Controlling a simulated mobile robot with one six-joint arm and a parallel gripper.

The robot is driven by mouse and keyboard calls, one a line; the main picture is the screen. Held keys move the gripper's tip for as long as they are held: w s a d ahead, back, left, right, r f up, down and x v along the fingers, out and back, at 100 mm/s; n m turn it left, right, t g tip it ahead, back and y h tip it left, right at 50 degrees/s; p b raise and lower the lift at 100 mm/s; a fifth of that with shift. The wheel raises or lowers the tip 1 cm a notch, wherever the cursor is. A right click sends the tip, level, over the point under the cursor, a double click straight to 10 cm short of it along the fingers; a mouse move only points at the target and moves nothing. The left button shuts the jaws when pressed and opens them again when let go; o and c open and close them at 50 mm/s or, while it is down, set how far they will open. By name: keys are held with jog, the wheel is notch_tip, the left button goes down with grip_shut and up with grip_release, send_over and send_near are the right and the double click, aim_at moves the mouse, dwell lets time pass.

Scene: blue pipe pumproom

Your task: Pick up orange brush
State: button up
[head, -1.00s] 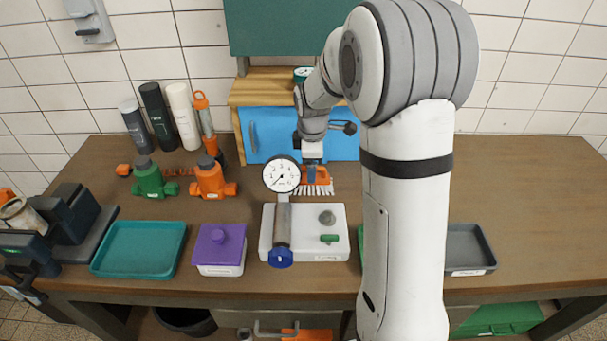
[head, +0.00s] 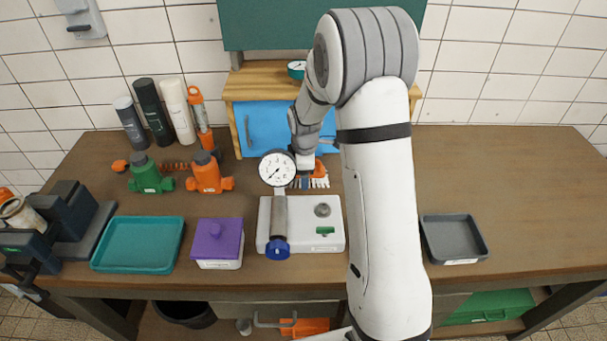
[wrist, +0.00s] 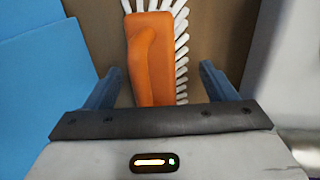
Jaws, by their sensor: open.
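The orange brush (wrist: 160,62) has white bristles along its edges and a raised orange handle. In the wrist view it lies between the two blue fingers of my gripper (wrist: 160,88), which are open on either side of it. I cannot tell whether either finger touches it. In the head view, the brush (head: 319,176) shows only in part, on the bench behind the pressure gauge, with my gripper (head: 302,181) over it. The gauge hides part of the gripper.
The pressure gauge (head: 277,168) stands on a white base (head: 330,215) just in front. The blue cabinet (head: 262,130) is close behind. A purple-lidded box (head: 217,240), a teal tray (head: 137,246) and valves stand left. A grey tray (head: 455,238) is right; the bench beyond it is clear.

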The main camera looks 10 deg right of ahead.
jog(key=c, duration=1.1)
notch_tip(320, 180, up, 10)
jog(key=b, duration=0.1)
